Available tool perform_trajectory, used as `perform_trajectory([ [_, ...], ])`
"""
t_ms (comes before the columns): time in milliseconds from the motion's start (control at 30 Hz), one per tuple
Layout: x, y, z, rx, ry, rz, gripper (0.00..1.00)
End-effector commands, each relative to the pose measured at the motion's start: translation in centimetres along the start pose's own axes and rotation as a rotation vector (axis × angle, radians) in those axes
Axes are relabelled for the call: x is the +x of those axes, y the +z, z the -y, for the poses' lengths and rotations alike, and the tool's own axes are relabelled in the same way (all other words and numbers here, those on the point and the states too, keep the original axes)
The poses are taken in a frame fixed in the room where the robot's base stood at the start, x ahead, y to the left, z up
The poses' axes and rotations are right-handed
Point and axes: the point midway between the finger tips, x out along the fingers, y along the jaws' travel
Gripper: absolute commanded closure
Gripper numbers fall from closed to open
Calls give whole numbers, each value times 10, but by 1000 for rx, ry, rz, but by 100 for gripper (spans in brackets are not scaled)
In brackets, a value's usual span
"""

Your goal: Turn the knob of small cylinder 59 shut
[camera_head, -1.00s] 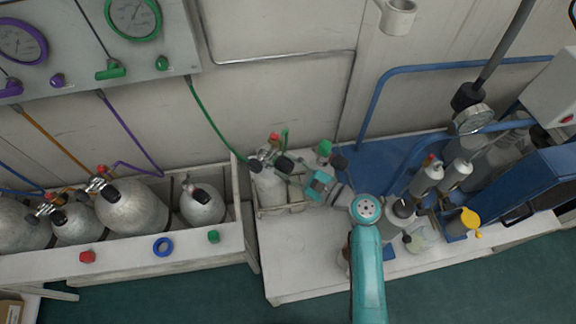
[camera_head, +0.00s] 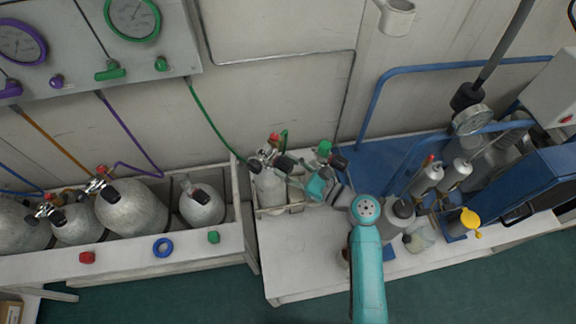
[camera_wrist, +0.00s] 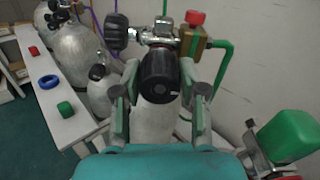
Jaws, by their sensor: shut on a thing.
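A small grey cylinder (camera_head: 268,188) stands in the white rack at the middle of the bench; no number is legible on it. It also shows in the wrist view (camera_wrist: 155,118), partly hidden by my gripper. A black knob (camera_wrist: 160,74) on its valve faces the wrist camera. My gripper (camera_wrist: 160,88) has one finger on each side of this knob and is shut on it. In the head view my gripper (camera_head: 297,176) reaches the valve from the right. A second black knob (camera_wrist: 116,31) is on the valve's left side.
A brass fitting with a red knob (camera_wrist: 195,18) and a green hose (camera_wrist: 223,66) sits close to the right finger. A green-capped valve (camera_wrist: 287,131) stands near my gripper's right.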

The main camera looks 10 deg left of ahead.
Motion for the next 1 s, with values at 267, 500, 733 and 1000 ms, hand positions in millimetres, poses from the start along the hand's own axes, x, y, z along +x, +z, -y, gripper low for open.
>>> perform_trajectory([
  [267,0,-1,-1,1,1,-2,36],
  [500,0,-1,0,0,0,-1,32],
  [733,-11,-1,1,0,-3,-1,32],
  [1000,-60,-1,1,0,-6,-2,32],
])
